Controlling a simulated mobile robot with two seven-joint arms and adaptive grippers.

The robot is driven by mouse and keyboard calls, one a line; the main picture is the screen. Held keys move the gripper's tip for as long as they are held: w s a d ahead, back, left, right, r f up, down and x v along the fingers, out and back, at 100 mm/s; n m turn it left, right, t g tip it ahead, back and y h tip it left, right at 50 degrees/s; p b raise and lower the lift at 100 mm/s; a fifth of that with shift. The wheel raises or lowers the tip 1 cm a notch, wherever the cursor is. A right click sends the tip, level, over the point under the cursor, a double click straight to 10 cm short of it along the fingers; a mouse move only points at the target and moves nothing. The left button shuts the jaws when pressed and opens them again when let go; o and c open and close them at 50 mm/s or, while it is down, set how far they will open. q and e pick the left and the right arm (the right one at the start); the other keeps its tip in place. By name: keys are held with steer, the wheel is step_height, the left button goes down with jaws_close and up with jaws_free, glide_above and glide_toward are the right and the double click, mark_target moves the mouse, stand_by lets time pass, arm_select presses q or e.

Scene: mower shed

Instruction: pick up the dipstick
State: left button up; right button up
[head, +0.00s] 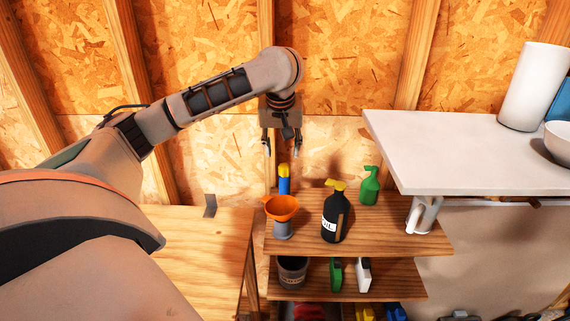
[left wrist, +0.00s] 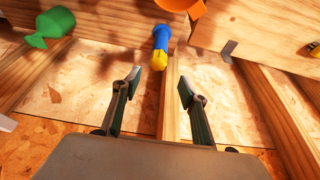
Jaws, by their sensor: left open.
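I cannot make out a dipstick for certain in either view. My left gripper (head: 281,146) hangs pointing down near the back wall, open and empty. Its two fingers also show in the left wrist view (left wrist: 158,85), apart, with nothing between them. A blue cylinder with a yellow top (head: 284,180) stands at the back of the upper shelf, below the gripper; it also shows in the left wrist view (left wrist: 160,50), beyond the fingertips. A small yellow and dark thing (left wrist: 314,48), cut off at the right edge of the left wrist view, lies on a wooden surface. My right gripper is not in view.
The upper shelf (head: 390,242) holds an orange funnel (head: 283,207), a black oil bottle (head: 335,215) and a green spray bottle (head: 370,186). A white counter (head: 440,150) stands higher at right. The wooden bench (head: 195,250) at left looks mostly clear.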

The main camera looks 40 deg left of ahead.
mark_target(285, 165)
arm_select(q)
steer(key=shift+x, duration=1.65)
steer(key=x, duration=0.4)
steer(key=shift+w+d+f, duration=0.1)
steer(key=shift+d+f, duration=0.05)
steer(key=shift+d, duration=0.05)
steer(key=c, duration=1.1)
